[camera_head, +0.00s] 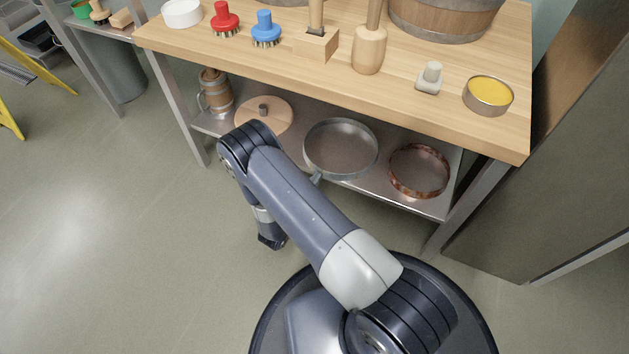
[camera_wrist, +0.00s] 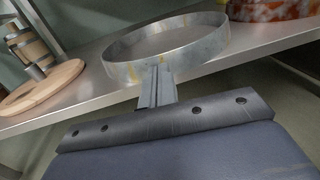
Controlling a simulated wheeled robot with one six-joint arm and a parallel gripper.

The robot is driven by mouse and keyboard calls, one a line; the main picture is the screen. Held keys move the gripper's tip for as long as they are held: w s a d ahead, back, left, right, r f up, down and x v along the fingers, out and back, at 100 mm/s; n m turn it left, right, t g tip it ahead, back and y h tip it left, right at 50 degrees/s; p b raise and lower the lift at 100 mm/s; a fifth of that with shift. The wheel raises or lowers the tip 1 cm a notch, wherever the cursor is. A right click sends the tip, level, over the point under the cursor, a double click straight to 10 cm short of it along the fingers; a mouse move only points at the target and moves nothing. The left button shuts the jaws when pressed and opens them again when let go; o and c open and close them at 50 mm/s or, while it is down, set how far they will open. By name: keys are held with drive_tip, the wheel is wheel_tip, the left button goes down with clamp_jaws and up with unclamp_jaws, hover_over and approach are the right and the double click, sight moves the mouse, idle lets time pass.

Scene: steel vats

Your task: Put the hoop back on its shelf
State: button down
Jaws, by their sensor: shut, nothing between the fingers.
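A grey metal hoop (camera_head: 341,176) lies flat on the lower steel shelf (camera_head: 395,197) of the workbench, near its front edge. In the wrist view the hoop (camera_wrist: 197,53) shows yellow marks on its outer band. A second hoop, reddish and mottled (camera_head: 419,196), lies to its right on the same shelf; part of it shows in the wrist view (camera_wrist: 270,11). My gripper (camera_wrist: 158,70) is shut and empty, with its tips at the near side of the grey hoop. I cannot tell whether they touch it. In the head view my arm mostly hides the gripper.
A round wooden lid (camera_head: 270,115) and a wooden tankard (camera_head: 215,92) stand left on the shelf. The benchtop (camera_head: 420,100) above holds brushes, a mallet (camera_head: 369,50) and a yellow-filled tin (camera_head: 488,95). Bench legs flank the shelf.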

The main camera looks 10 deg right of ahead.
drive_tip(key=shift+x, duration=1.2)
drive_tip(key=shift+s+a, duration=0.1)
drive_tip(key=p+v, duration=0.3)
drive_tip(key=v, duration=1)
drive_tip(key=shift+s+a, duration=0.25)
drive_tip(key=shift+a, duration=0.05)
drive_tip(key=shift+d, duration=0.1)
